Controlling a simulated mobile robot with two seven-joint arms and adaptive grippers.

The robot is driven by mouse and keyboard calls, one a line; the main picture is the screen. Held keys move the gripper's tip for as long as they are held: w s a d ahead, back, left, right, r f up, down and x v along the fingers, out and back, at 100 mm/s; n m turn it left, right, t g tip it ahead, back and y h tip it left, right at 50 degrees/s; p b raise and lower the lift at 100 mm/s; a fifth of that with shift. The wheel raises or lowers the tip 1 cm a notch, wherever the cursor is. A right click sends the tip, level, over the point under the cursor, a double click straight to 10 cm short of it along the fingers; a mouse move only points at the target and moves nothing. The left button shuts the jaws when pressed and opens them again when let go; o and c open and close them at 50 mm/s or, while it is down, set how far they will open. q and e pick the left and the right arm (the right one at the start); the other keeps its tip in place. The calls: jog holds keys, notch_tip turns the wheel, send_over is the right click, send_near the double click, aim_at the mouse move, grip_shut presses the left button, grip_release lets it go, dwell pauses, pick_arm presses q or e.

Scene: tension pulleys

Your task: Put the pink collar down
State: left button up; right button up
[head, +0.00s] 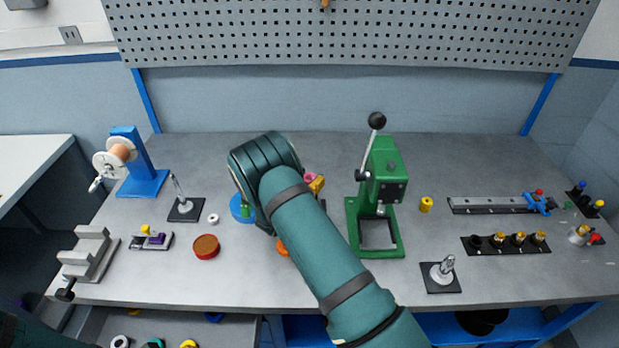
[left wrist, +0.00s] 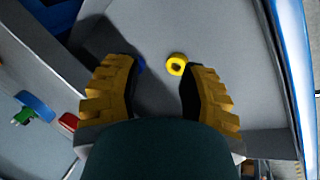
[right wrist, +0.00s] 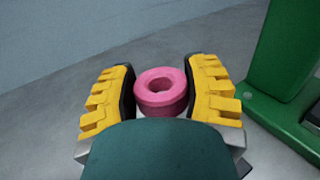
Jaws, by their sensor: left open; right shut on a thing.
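The pink collar (right wrist: 162,88) is a thick ring with a round hole, and it sits between the two yellow fingers of my right gripper (right wrist: 161,80). The right gripper is shut on it. In the head view, the collar (head: 311,177) shows only in part behind my right arm, left of the green press. I cannot tell whether the collar touches the bench. My left gripper (left wrist: 160,72) is open and empty. A yellow ring (left wrist: 176,65) lies beyond its fingertips on a grey surface. The left gripper is out of the head view.
The green press (head: 375,197) stands right of the collar, and its base (right wrist: 285,85) is close in the right wrist view. A yellow cylinder (head: 426,204) is further right. A blue round thing (head: 240,208) is partly hidden by my arm. The bench behind the collar is clear.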

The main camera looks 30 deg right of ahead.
jog(key=shift+f+b, duration=0.35)
jog(key=shift+s+a+f, duration=0.15)
jog(key=shift+s+f, duration=0.05)
jog(key=shift+f, duration=0.15)
jog(key=o, duration=1.1)
jog(key=shift+f, duration=0.2)
jog(key=shift+o, duration=0.2)
jog(key=shift+s+r, duration=0.1)
jog(key=shift+r, duration=0.25)
jog(key=shift+r+p, duration=0.35)
jog(key=shift+p, duration=0.25)
jog(key=b+v, duration=0.1)
jog(key=v, duration=1)
jog(key=shift+a, duration=0.3)
